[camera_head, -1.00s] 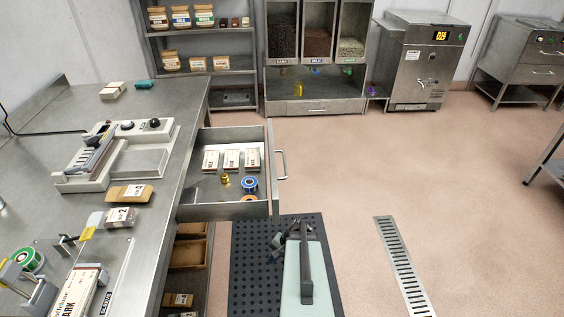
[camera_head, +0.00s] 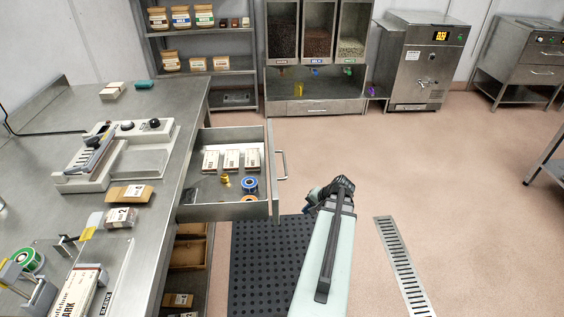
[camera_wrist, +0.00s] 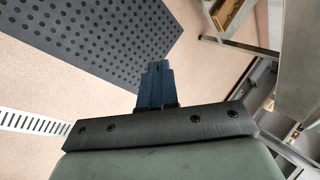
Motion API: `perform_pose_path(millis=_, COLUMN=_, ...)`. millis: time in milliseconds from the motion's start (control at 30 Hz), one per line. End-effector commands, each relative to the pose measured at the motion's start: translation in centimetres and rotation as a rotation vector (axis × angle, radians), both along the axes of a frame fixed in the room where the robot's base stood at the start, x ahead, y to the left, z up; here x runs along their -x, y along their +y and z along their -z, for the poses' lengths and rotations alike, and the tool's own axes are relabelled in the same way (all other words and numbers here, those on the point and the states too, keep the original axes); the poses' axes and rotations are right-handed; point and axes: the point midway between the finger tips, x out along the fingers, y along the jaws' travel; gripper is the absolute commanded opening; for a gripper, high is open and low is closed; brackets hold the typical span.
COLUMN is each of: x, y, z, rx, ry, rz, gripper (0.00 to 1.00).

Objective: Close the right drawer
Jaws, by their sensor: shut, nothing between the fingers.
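The right drawer (camera_head: 231,199) is pulled far out of the steel bench in the head view. Its front panel (camera_head: 271,170) faces right and carries a bar handle (camera_head: 282,163). My gripper (camera_head: 309,208) is to the right of the drawer front and nearer the camera, apart from the handle. Its fingers are dark and small in the head view. In the wrist view the fingers (camera_wrist: 158,70) are together, with nothing between them. Metal edges show at the upper right of the wrist view; I cannot tell surely which belong to the drawer.
The drawer holds white boxes (camera_head: 231,160) and coloured rolls (camera_head: 249,185). A black perforated mat (camera_head: 262,262) lies below it. A floor drain (camera_head: 402,265) runs at the right. The open floor (camera_head: 430,170) right of the drawer is clear. The bench (camera_head: 170,215) stands left.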

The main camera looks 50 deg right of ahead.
Motion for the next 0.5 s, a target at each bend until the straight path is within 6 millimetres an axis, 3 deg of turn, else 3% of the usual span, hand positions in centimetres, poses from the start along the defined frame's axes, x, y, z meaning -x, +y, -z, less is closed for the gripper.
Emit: perform_pose_path(millis=500, x=-3.3, y=-2.7, z=-13.7, rx=0.284, ry=0.017, rz=-0.328, gripper=0.0)
